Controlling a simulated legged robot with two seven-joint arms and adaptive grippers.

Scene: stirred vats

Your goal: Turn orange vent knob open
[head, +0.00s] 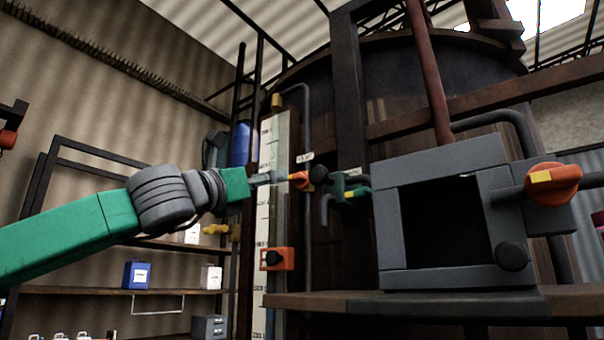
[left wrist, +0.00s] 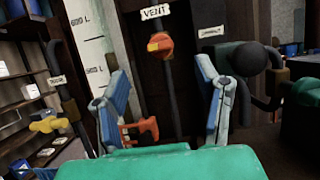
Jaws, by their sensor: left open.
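The orange vent knob (left wrist: 160,45) has a yellow mark and sits on a dark upright pipe, just under a white VENT label (left wrist: 155,12). In the head view the knob (head: 299,179) is small and partly covered by a dark round part. My left gripper (left wrist: 163,68) is open, one blue-grey finger on each side of the picture, with the knob showing ahead between and slightly above the fingertips. In the head view the left gripper (head: 268,178) reaches from the left close to the knob; I cannot tell whether they touch. My right gripper is in neither view.
A black ball (left wrist: 245,58) is near the right finger. An orange bracket (head: 276,259) is below the vent knob. A grey box (head: 440,165) with another orange knob (head: 553,183) stands at right. A yellow valve handle (left wrist: 48,124) is at left.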

